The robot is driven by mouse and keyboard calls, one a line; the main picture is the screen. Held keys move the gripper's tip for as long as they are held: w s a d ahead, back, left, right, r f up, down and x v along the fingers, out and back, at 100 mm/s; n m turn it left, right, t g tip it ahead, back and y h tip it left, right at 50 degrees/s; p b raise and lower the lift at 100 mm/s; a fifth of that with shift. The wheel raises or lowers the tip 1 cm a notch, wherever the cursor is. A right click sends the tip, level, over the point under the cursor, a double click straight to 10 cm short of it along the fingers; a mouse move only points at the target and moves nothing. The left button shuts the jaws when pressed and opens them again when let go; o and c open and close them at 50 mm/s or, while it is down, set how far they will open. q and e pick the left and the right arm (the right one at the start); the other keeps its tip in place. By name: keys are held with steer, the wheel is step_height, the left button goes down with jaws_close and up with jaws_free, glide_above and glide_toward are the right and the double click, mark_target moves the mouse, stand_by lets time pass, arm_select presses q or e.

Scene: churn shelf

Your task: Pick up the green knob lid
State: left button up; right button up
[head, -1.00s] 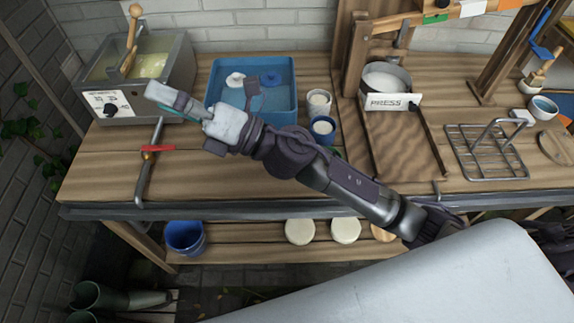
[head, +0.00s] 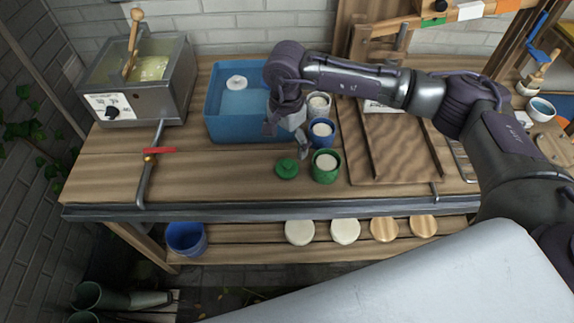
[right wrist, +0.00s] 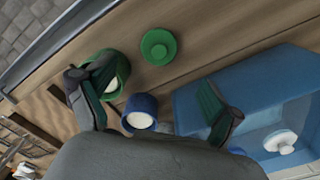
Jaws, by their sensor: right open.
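The green knob lid (head: 287,169) lies flat on the wooden bench, knob up, just left of the open green pot (head: 325,166). In the right wrist view the lid (right wrist: 158,47) shows whole, beyond the fingers, with the green pot (right wrist: 116,84) partly behind the left finger. My right gripper (head: 287,143) is open and empty, above the bench and a little behind the lid, near the blue tray's front right corner. In the right wrist view the gripper (right wrist: 152,82) has its fingers wide apart, with nothing between the pads. My left gripper is not in view.
A blue cup (head: 321,132) and a white cup (head: 318,104) stand behind the green pot. The blue tray (head: 226,129) holds a white knob lid (head: 236,82). A pipe with a red handle (head: 158,151) is at left. Bench left of the lid is clear.

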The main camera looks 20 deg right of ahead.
mark_target(287, 164)
step_height(287, 164, down, 4)
steer(key=shift+r+p, duration=0.25)
steer(key=shift+p, duration=0.05)
steer(key=shift+s+f+p, duration=0.1)
steer(key=shift+f+p, duration=0.3)
steer(key=shift+f, duration=0.1)
step_height(287, 164, down, 4)
steer(key=shift+r+p, duration=0.15)
steer(key=shift+p, duration=0.65)
steer(key=shift+d+f, duration=0.1)
steer(key=shift+f, duration=0.3)
steer(key=c, duration=1)
